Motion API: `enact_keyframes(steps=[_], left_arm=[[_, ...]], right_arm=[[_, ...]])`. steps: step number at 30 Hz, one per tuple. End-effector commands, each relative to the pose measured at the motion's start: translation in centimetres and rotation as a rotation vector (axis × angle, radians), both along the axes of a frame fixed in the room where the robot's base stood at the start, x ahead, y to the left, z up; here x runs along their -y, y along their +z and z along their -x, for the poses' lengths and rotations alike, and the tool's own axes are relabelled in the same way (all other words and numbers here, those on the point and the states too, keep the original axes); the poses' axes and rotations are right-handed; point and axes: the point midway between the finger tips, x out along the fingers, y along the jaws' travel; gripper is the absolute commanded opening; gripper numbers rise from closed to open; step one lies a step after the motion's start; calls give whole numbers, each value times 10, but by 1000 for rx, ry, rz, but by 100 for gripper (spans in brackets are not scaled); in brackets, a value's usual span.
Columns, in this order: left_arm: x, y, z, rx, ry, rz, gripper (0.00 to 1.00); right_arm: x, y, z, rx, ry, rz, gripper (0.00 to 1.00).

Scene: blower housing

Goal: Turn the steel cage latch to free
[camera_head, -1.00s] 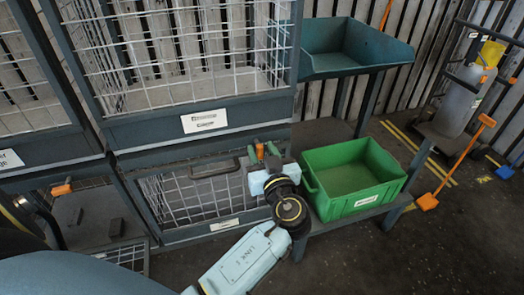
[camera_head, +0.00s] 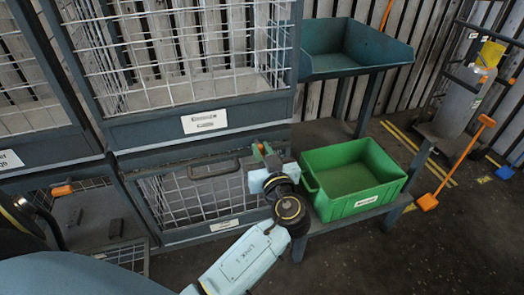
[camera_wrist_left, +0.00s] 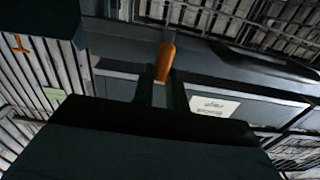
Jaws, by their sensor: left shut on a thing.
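The lower steel cage (camera_head: 190,198) has a grey mesh front in a dark frame, below a large mesh cage. Its orange latch handle (camera_wrist_left: 165,62) stands upright between the two dark fingers of my left gripper (camera_wrist_left: 163,88) in the left wrist view. The gripper is shut on it. In the head view my left gripper (camera_head: 263,153) is at the cage's upper right corner, where only a little orange of the latch shows between the fingers. My right gripper is not in view.
A green crate (camera_head: 352,205) stands on a low shelf just right of my left wrist. A teal tray table (camera_head: 340,62) is behind it. Another orange latch (camera_head: 62,190) lies level on the left cage.

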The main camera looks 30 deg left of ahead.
Motion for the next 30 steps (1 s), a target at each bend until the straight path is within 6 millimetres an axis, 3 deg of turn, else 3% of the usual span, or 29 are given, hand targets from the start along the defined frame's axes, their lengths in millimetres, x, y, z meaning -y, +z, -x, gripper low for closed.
enact_keyframes(steps=[13,30], left_arm=[[2,0,-2,-243,1,-207,0],[4,-1,-5,-656,0,-561,0]], right_arm=[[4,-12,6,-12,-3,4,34],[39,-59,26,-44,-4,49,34]])
